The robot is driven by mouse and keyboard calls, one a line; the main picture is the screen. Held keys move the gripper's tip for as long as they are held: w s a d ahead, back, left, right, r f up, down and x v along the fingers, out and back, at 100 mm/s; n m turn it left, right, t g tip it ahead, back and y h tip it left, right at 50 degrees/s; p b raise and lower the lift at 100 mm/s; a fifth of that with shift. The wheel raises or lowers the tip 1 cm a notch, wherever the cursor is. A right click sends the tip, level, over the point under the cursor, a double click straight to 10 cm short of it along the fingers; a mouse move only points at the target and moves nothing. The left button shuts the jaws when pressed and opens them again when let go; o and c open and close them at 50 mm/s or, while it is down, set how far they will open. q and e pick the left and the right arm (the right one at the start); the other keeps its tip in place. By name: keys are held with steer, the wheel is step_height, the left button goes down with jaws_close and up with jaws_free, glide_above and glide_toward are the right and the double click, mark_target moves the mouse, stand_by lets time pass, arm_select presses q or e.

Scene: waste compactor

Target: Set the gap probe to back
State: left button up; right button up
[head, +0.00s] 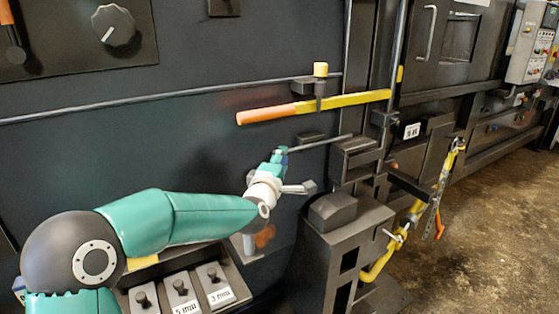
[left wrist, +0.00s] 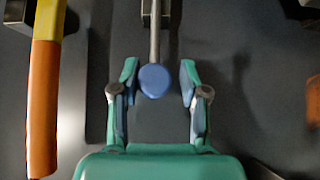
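A thin grey rod (head: 325,142) runs from a dark bracket on the machine wall toward my left gripper; it looks like the gap probe, though no label on it is readable. In the left wrist view it ends in a round blue knob (left wrist: 155,82). My left gripper (head: 280,155) is at the knob end of the rod and hides the knob in the head view. In the left wrist view, the fingers of my left gripper (left wrist: 158,85) are open, one on each side of the knob, with a visible gap on both sides. My right gripper is not in view.
A yellow lever with an orange grip (head: 268,115) is just above the rod and shows at the left in the wrist view (left wrist: 42,110). Knobbed blocks labelled 5 mm (head: 182,294) and 3 mm (head: 215,287) sit below my arm. A dark pedestal (head: 335,245) stands right of the gripper.

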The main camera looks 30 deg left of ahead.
arm_select(q)
steer(key=shift+o, duration=0.8)
steer(key=shift+s+a, duration=0.1)
steer(key=shift+r, duration=0.1)
steer(key=shift+s+r, duration=0.1)
steer(key=shift+s, duration=0.15)
steer(key=v, duration=1.1)
steer(key=shift+d+f, duration=0.2)
